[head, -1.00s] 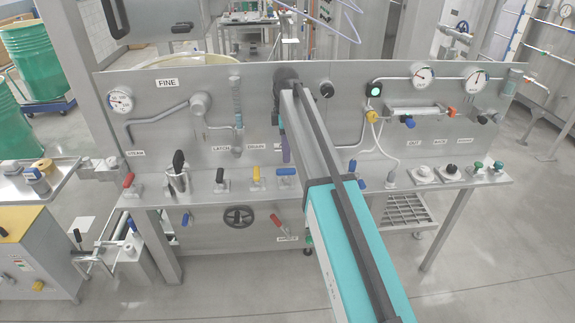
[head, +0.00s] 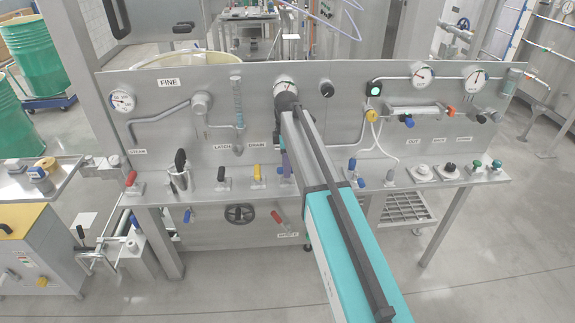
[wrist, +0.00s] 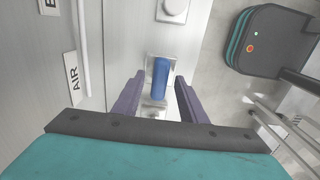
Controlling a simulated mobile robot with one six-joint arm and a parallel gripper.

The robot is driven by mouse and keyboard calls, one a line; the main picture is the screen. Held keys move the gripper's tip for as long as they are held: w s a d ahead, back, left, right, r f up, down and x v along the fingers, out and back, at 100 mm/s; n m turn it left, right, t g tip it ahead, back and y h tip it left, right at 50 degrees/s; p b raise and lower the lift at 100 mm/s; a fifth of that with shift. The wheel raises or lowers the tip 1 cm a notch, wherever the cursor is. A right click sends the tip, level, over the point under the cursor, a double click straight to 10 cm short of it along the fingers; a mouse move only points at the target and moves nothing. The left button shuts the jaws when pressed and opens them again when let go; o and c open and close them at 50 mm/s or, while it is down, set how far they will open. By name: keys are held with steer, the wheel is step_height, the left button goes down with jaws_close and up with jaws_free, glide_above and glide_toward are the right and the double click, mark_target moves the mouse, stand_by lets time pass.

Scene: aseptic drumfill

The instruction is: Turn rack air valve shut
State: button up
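The air valve's blue handle (wrist: 160,78) stands out from a pale bracket in the middle of the wrist view, beside a label reading AIR (wrist: 75,80). My gripper (wrist: 159,76) has two purple fingers, one on each side of the handle, with a visible gap on both sides. It is open and holds nothing. In the head view a purple finger of my gripper (head: 284,163) shows low in front of the panel, just above the ledge. A bit of blue handle (head: 286,171) shows there; my arm hides most of it.
More blue handles (head: 351,165) stand just right of my arm. A gauge (head: 286,84) sits on the panel above. A dark teal-edged object (wrist: 268,45) shows at right in the wrist view.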

jaws_close()
steer(key=shift+d, duration=0.15)
